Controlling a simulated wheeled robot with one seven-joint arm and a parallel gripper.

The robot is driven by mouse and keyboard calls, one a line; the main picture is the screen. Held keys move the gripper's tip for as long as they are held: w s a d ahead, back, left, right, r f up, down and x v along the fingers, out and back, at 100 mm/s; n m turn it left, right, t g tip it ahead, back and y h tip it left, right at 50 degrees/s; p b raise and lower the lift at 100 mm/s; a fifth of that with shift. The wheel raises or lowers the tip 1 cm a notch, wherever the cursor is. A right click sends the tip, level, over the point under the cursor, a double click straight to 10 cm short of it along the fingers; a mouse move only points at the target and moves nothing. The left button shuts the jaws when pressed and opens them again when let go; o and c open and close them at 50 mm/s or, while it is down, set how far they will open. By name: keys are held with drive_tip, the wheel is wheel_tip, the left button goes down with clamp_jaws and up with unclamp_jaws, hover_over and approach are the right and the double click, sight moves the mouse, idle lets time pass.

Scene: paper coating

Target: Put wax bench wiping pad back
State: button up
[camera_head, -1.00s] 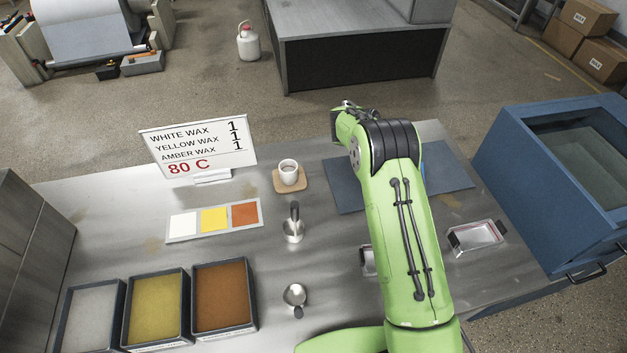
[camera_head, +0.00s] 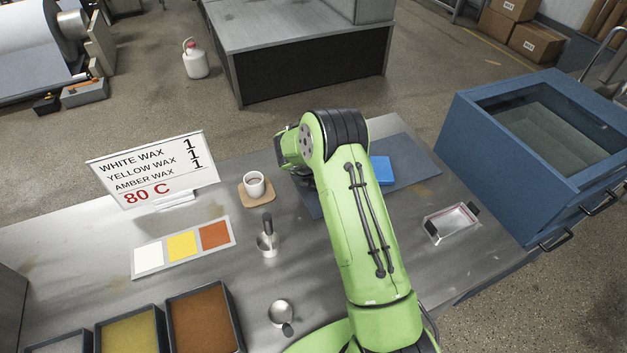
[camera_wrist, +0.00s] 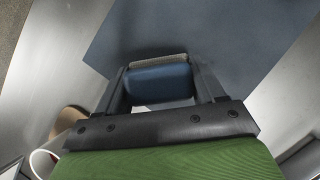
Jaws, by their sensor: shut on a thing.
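My gripper (camera_wrist: 158,68) is shut on the wiping pad (camera_wrist: 158,86), a dark blue block with a pale woven layer along its far edge, in the wrist view. The pad sits between both fingers, above or at the blue-grey mat (camera_wrist: 225,35); I cannot tell whether it touches. In the head view my arm hides the pad and most of the gripper, over the left part of the mat (camera_head: 415,160). A bright blue flat piece (camera_head: 382,170) lies on the mat, right of my arm.
A white cup (camera_head: 254,184) on a wooden coaster, a small metal pot (camera_head: 267,243) and a metal scoop (camera_head: 281,312) stand left of my arm. A metal tray (camera_head: 452,224) and a blue tank (camera_head: 530,150) are on the right. A wax sign (camera_head: 155,170) stands at left.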

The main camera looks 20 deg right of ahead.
drive_tip(key=shift+w+f, duration=0.1)
drive_tip(key=shift+f, duration=0.6)
